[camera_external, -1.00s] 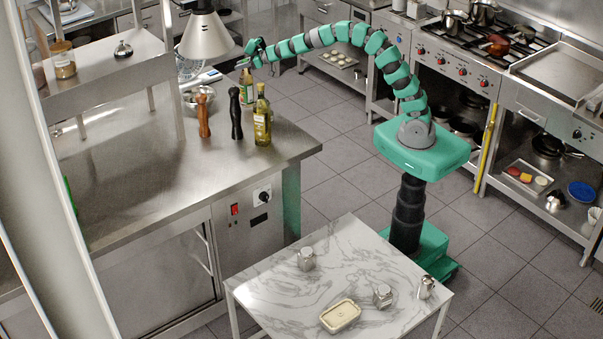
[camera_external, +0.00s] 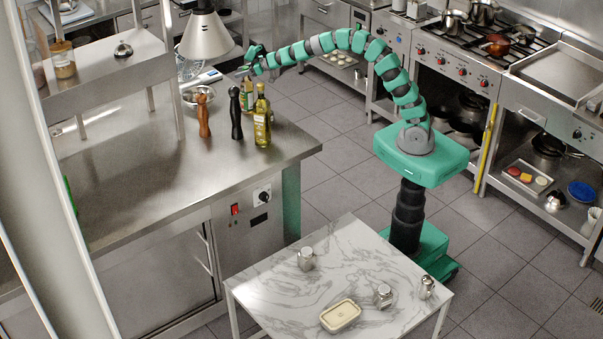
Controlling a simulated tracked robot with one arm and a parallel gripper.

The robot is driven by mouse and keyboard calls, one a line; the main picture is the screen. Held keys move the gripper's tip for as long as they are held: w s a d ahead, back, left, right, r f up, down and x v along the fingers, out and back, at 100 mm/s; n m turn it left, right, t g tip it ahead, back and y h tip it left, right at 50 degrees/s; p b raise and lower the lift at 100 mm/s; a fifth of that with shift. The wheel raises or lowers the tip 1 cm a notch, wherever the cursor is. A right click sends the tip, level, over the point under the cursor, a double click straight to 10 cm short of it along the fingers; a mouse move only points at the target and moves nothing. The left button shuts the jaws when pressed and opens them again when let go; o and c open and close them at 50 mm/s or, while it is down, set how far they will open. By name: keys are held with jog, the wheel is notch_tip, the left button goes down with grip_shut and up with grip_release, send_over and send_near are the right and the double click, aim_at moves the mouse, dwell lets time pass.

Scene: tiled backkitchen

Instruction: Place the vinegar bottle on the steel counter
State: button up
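The steel counter (camera_external: 150,185) is the large worktop at the left. I cannot tell whether the bottle's base touches the counter.
A brown pepper mill (camera_external: 203,117) and a black mill (camera_external: 236,115) stand left of the bottles. The counter's front is clear. A marble table (camera_external: 375,260) stands apart at the front.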

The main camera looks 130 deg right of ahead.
jog(key=shift+r, duration=0.1)
jog(key=b+v, duration=0.1)
jog(key=v, duration=1.1)
jog(key=shift+b, duration=0.3)
jog(key=w+a+r+n+t+y, duration=0.1)
jog(key=w+a+r+n+t, duration=0.1)
jog(key=w+a+r, duration=0.75)
jog(key=w+a+r+n+t+y, duration=0.1)
jog(key=w+a+r, duration=0.4)
jog(key=a+r, duration=0.95)
jog(key=s+a+r+n+t+y, duration=0.1)
jog(key=s+a+r+n+y, duration=0.1)
jog(key=a, duration=1)
jog(key=s+a+r+n+t+y, duration=0.1)
jog(key=a+r, duration=0.4)
jog(key=a, duration=0.7)
jog(key=s+a+r+n+y, duration=0.3)
jog(key=a+y, duration=0.1)
jog(key=a, duration=0.8)
jog(key=shift+r+t+y, duration=0.3)
jog(key=shift+r+t, duration=0.05)
jog(key=shift+t, duration=0.05)
jog(key=shift+d, duration=0.1)
